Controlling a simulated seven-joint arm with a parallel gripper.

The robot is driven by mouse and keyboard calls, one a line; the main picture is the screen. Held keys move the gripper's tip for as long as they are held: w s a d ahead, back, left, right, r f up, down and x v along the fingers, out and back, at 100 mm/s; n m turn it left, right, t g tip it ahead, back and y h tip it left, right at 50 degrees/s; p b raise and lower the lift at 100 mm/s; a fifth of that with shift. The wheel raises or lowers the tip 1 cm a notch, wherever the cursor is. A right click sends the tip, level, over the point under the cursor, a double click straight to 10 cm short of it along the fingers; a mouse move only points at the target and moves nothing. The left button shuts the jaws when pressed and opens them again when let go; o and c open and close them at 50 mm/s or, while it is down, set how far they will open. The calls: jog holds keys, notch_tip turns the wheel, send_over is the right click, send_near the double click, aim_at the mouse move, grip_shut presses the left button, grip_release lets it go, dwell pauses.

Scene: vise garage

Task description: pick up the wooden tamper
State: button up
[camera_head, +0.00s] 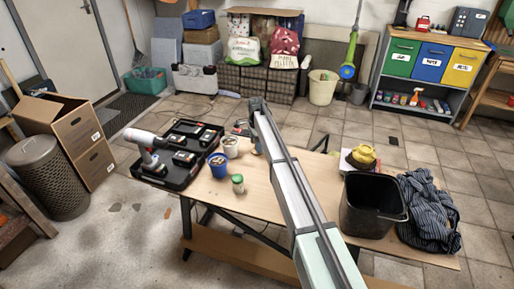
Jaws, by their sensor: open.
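I cannot make out the wooden tamper in the head view; part of the bench top is hidden behind my arm. My arm reaches from the bottom of the picture over the wooden workbench (263,207) towards its far edge. My gripper (252,132) is at the arm's far end, small and partly hidden by the arm. It is open, and I see nothing held in it.
A black bucket (369,206), striped cloth (428,212) and yellow object (363,155) are right.

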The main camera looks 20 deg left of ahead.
jog(key=c, duration=1.2)
jog(key=shift+o, duration=0.2)
jog(key=shift+r, duration=0.15)
notch_tip(320, 180, up, 10)
jog(key=shift+f, duration=0.1)
